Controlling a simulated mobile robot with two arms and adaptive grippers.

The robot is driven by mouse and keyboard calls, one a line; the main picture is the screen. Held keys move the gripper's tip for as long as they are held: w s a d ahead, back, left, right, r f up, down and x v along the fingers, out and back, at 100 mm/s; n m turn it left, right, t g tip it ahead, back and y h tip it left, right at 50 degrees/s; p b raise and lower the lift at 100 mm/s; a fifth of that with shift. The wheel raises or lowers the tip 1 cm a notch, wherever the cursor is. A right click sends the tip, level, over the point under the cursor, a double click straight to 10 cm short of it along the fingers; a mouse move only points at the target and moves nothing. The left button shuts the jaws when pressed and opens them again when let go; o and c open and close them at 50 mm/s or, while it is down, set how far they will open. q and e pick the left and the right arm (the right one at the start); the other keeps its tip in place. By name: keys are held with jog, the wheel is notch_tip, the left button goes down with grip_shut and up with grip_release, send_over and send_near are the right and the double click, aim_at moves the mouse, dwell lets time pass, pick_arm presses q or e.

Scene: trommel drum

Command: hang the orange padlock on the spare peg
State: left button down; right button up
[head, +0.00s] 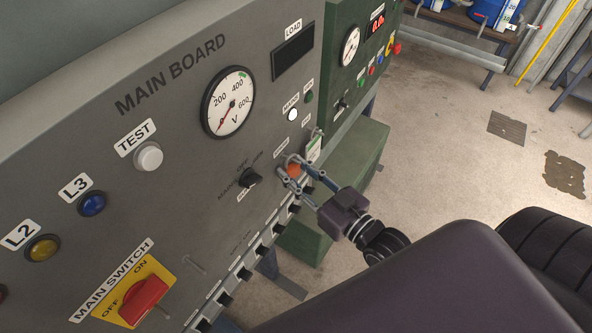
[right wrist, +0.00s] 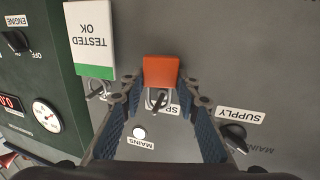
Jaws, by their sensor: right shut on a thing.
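The orange padlock (head: 293,170) is between the fingers of my right gripper (head: 292,181), close to the face of the main board. In the right wrist view the orange body of the padlock (right wrist: 160,72) sits between the fingertips of the right gripper (right wrist: 156,88), which is shut on it. Its metal shackle (right wrist: 155,100) shows against the board. A label starting "SP" (right wrist: 170,110) is partly covered by the padlock and a finger. I cannot tell whether the shackle is around a peg. My left gripper is not in view.
A white and green "TESTED OK" tag (right wrist: 92,40) hangs close beside the gripper. The supply knob (right wrist: 235,132) and the white mains lamp (head: 292,114) are near. A red main switch (head: 143,301) is lower left. A green cabinet (head: 350,165) stands below, beyond the board.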

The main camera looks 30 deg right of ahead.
jog(key=o, duration=1.3)
jog(key=v, duration=1.2)
